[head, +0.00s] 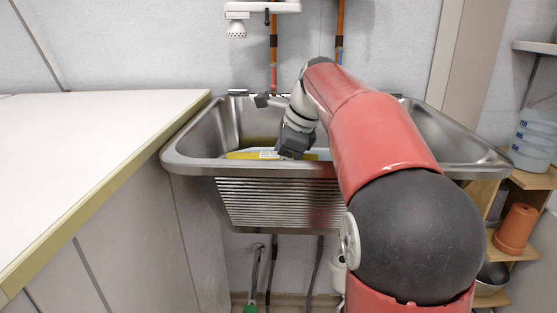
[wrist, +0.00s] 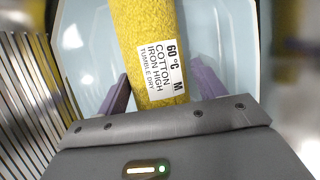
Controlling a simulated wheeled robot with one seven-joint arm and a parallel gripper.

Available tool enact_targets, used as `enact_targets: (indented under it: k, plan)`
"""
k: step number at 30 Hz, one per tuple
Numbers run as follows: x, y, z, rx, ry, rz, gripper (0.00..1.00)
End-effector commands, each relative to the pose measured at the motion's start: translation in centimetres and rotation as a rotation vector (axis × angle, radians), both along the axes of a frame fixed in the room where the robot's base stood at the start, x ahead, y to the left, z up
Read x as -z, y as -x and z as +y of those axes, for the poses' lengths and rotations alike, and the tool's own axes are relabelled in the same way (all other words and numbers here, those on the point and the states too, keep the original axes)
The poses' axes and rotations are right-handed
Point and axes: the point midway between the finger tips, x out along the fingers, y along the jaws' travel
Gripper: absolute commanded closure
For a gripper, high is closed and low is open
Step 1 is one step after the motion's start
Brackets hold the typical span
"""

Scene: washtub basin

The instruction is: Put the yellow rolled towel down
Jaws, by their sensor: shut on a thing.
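The yellow rolled towel (wrist: 147,32) runs lengthwise between the two purple fingers of my gripper (wrist: 160,92) in the wrist view. It carries a white care label with black print, facing the camera. My gripper is shut on the towel. In the head view the gripper (head: 292,152) points down inside the left part of the steel sink, and the towel (head: 242,155) shows low behind the front rim. A pale blue tub (wrist: 85,50) lies under the towel in the wrist view. I cannot tell whether the towel touches its bottom.
The steel sink (head: 240,168) has a raised front rim close to my gripper and a ribbed front. A white counter (head: 90,140) at the left is clear. A shelf at the right holds a water bottle (head: 533,138) and an orange pot (head: 515,228).

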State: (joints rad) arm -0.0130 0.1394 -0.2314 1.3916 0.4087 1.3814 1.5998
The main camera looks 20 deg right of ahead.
Motion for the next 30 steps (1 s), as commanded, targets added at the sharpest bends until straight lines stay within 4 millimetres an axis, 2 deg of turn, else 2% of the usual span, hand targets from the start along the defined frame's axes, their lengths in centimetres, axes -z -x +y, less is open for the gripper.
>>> enact_targets:
  k: [8,9,14,24,26,30]
  plan:
    - [0.6,0.0,0.0,0.0,0.0,0.0,0.58]
    - [0.6,0.0,0.0,0.0,0.0,0.001,0.3]
    - [0.6,0.0,0.0,0.0,0.0,0.001,0.09]
    - [0.4,0.0,0.0,0.0,0.0,0.0,0.09]
    - [-0.2,0.0,0.0,0.0,0.0,-0.001,0.09]
    - [-2.4,0.5,-0.6,0.003,0.0,-0.003,0.09]
